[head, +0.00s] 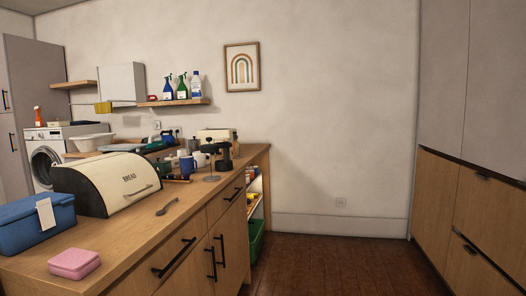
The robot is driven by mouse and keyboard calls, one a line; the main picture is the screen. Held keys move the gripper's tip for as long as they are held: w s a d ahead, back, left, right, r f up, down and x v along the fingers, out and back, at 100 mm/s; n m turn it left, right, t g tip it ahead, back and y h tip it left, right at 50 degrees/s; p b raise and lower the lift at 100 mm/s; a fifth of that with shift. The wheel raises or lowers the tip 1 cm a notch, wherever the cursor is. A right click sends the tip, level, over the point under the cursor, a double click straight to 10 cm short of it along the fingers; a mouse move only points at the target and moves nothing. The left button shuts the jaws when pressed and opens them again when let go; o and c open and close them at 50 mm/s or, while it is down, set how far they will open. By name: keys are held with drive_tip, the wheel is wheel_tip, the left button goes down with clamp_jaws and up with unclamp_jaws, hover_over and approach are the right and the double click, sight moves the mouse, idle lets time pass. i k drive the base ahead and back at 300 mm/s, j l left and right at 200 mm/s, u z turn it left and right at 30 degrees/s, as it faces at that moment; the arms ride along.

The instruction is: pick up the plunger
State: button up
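I cannot make out a plunger for certain. A small upright thing with a round grey base, a thin stem and a dark top (211,178) stands on the wooden counter (205,205), near its far right part. It may be the plunger, but it is too small to tell. It stands just in front of a dark drill-like tool (224,161), which partly overlaps it in the picture. My gripper is not in view.
A bread bin (120,190), a blue box (35,225), a pink box (74,263), a dark spoon (167,207) and a blue mug (187,167) are on the counter. Wooden floor (335,265) lies clear between the counter and the right-hand cabinets (490,215).

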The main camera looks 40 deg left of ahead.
sight(209, 148)
drive_tip(key=i+u, duration=0.25)
drive_tip(key=i, duration=0.25)
drive_tip(key=i+l+u, duration=0.1)
drive_tip(key=i+u, duration=0.15)
drive_tip(key=i, duration=0.25)
drive_tip(key=i+l+u, duration=0.2)
drive_tip(key=i, duration=0.3)
